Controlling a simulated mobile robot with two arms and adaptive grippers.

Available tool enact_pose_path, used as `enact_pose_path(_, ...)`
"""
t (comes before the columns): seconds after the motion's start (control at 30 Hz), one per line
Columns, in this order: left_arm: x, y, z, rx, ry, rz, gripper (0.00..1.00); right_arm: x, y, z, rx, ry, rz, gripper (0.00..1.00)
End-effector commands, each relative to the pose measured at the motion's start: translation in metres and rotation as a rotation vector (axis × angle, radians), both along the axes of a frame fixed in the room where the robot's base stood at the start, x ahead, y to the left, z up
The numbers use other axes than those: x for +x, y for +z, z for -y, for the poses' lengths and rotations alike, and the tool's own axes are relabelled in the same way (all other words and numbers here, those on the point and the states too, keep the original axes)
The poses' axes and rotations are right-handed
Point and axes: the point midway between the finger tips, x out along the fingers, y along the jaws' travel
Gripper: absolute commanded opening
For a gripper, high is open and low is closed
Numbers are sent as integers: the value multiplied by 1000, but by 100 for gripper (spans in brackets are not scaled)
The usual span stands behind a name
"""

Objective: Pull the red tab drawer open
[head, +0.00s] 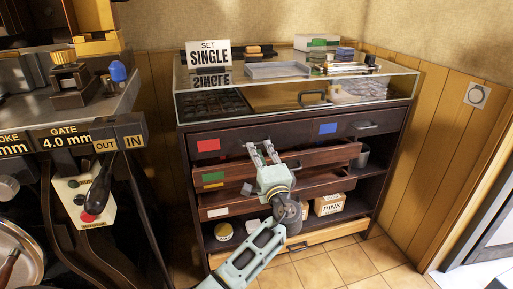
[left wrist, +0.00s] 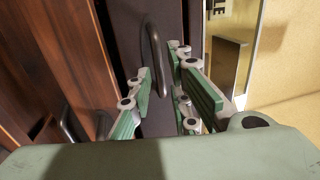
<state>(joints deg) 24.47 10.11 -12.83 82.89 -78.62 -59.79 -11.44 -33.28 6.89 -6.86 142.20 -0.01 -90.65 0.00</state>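The red tab drawer is in the top row of a dark wooden cabinet, at its left; its front (head: 233,142) looks shut and bears a red tab (head: 208,145). In the left wrist view its dark front (left wrist: 185,20) carries a dark bar handle (left wrist: 153,55). My left gripper (head: 262,147) is in front of this drawer, near where its handle is; the gripper hides the handle in the head view. In the left wrist view the gripper (left wrist: 165,75) is open, with the handle between or just ahead of its fingertips. Contact cannot be told. My right gripper is not in view.
Below, the green tab drawer (head: 213,177) and white tab drawer (head: 218,212) stick out, close under my gripper. A blue tab drawer (head: 350,128) is at top right. A glass case (head: 300,95) tops the cabinet. A press machine (head: 70,140) stands at left.

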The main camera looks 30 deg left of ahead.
Motion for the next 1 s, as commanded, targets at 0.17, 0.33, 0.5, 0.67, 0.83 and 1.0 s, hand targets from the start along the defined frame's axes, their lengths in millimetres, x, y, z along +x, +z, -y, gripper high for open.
enact_pose_path(0.17, 18, 4, -21, 1, 0, -1, 18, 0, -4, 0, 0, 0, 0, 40)
enact_pose_path(0.33, 26, 6, -30, -2, -1, -1, 18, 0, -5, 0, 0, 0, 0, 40)
enact_pose_path(0.5, 27, 6, -32, -3, -2, -1, 18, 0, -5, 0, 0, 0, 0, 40)
enact_pose_path(0.67, 27, 6, -31, -3, -2, -1, 13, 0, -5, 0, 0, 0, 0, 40)
enact_pose_path(0.83, 27, 6, -31, -3, -2, -2, 0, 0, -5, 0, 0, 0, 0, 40)
enact_pose_path(1.0, 27, 5, -31, -3, -2, -3, 0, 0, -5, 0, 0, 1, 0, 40)
